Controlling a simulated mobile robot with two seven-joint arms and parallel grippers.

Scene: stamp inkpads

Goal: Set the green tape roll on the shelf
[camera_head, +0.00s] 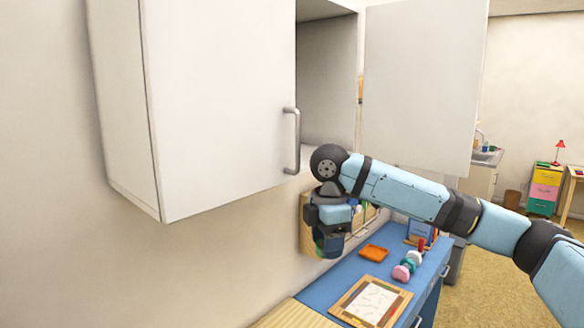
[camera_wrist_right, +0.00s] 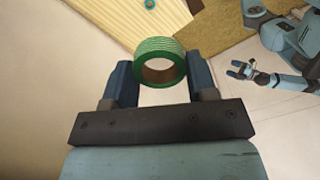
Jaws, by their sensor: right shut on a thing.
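The green tape roll (camera_wrist_right: 160,47) is a ring with a brown inner core, seen between the two fingers of my right gripper (camera_wrist_right: 160,75) in the right wrist view. In the head view my right gripper (camera_head: 332,240) hangs below the open cabinet, with the roll mostly hidden among its dark fingers. The shelf space (camera_head: 327,100) is inside the white wall cabinet, above and behind my gripper; part of its inside is hidden by the left door. My left gripper (camera_wrist_right: 240,70) shows small at the right of the wrist view; its jaw state is too small to tell.
The cabinet's left door (camera_head: 225,100) has a grey handle. Its right door (camera_head: 423,85) stands swung open, close above my right forearm. Below, a blue desk (camera_head: 335,285) carries an orange tray (camera_head: 373,253), a framed sheet (camera_head: 371,302) and stamps (camera_head: 403,270).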

